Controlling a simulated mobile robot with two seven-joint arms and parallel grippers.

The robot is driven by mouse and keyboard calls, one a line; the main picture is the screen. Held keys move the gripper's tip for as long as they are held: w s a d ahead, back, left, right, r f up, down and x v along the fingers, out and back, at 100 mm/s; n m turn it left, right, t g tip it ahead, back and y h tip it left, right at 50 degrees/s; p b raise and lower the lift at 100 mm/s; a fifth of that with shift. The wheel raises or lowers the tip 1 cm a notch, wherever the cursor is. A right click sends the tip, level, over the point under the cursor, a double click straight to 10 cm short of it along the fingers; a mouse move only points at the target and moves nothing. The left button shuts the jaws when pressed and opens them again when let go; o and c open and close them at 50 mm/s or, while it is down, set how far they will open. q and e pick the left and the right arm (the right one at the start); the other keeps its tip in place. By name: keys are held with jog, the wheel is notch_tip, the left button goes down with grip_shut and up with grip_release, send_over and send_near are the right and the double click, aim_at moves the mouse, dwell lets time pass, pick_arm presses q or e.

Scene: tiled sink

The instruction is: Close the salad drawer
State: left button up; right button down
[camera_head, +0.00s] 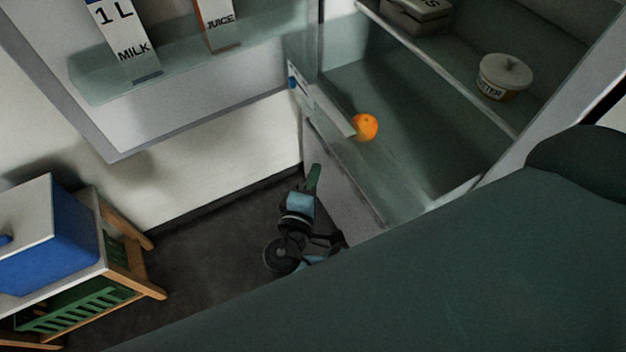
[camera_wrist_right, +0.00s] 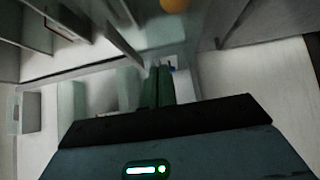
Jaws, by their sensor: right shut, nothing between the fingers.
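The salad drawer (camera_head: 320,98) is a clear box with a pale front edge, low in the open fridge. Its front seems to stick out past the fridge's front edge, but how far is hard to tell. An orange (camera_head: 366,127) shows in it or through its clear wall, and also at the top of the right wrist view (camera_wrist_right: 173,5). My right gripper (camera_head: 314,178) is below and left of the drawer front in the head view, apart from it, with narrow green fingers pointing up. In the right wrist view its fingers (camera_wrist_right: 158,86) are together and empty. My left gripper is not seen.
The open fridge door (camera_head: 180,100) stands at the left with a milk carton (camera_head: 127,40) and a juice carton (camera_head: 215,22) on its shelf. A butter tub (camera_head: 503,76) sits on a fridge shelf. A blue box (camera_head: 60,255) is on a wooden stand at lower left. Dark floor lies between.

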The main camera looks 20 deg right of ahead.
aim_at(341, 136)
jog(key=w+d, duration=0.1)
jog(key=d, duration=0.1)
jog(key=w+d+p, duration=0.1)
jog(key=w+d, duration=0.2)
jog(key=d, duration=0.1)
jog(key=shift+w+d+r, duration=0.15)
jog(key=shift+w+d, duration=0.15)
jog(key=shift+d, duration=0.05)
jog(key=shift+d+p, duration=0.35)
jog(key=shift+d, duration=0.1)
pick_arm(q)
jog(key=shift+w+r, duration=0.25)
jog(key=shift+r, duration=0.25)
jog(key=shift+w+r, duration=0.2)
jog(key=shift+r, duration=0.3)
pick_arm(e)
jog(key=shift+d, duration=0.1)
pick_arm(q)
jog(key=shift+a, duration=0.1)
pick_arm(e)
jog(key=shift+d, duration=0.1)
